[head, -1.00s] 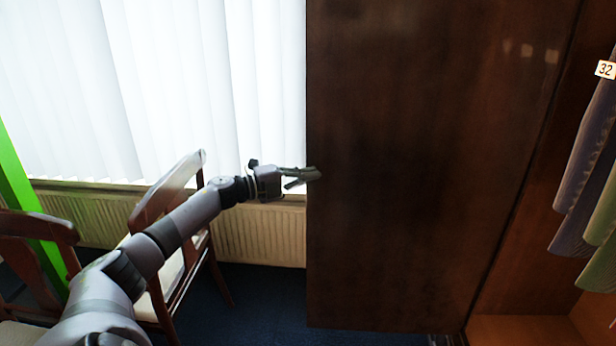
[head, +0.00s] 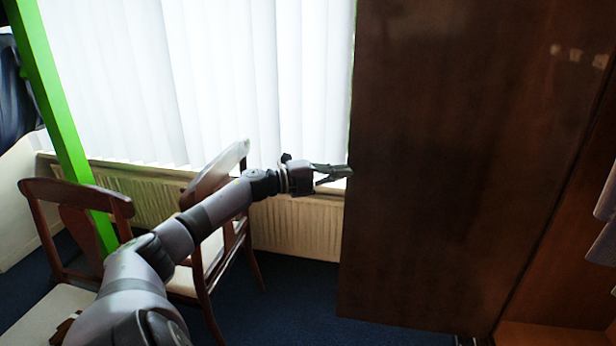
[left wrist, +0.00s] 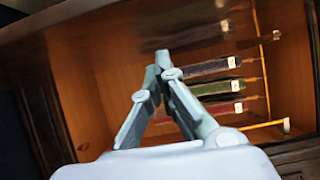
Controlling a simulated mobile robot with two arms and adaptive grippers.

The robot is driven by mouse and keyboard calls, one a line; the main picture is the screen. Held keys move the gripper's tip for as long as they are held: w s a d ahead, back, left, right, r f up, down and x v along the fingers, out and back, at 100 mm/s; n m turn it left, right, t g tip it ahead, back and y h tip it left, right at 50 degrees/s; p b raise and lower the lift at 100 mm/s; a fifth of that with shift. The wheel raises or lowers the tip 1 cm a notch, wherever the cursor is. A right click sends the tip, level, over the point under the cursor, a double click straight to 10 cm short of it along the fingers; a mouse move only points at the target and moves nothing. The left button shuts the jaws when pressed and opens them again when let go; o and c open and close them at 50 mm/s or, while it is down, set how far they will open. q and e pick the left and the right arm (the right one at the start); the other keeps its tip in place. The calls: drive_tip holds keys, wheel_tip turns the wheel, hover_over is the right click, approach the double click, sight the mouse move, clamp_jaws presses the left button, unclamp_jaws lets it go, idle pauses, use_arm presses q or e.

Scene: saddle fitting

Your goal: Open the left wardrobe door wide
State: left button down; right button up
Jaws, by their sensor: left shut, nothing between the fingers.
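The left wardrobe door (head: 450,170) is a tall dark brown panel in the head view. It stands swung out from the wardrobe, with its free edge towards the window. My left gripper (head: 344,172) is shut and empty, with its fingertips at that free edge; I cannot tell whether they touch it. In the left wrist view, the left gripper's fingers (left wrist: 160,66) converge in front of the lit, orange-brown wardrobe interior (left wrist: 95,75). Several tagged garments (left wrist: 212,68) hang inside. My right gripper is not in view.
Wooden chairs (head: 75,197) stand at the left, one partly behind my left arm. A radiator (head: 300,228) runs below the white window blinds (head: 230,80). A green post (head: 62,115) slants at the far left. Blue carpet (head: 295,295) is clear beside the door.

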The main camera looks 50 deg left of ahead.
use_arm(q)
drive_tip(key=s+a, duration=0.5)
drive_tip(key=shift+s+a+f+b, duration=0.25)
drive_tip(key=shift+s+f+b, duration=0.05)
drive_tip(key=shift+s+b, duration=0.15)
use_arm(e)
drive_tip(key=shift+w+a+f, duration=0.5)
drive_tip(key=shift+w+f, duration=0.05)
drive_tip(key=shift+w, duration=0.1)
use_arm(q)
drive_tip(key=shift+f, duration=0.15)
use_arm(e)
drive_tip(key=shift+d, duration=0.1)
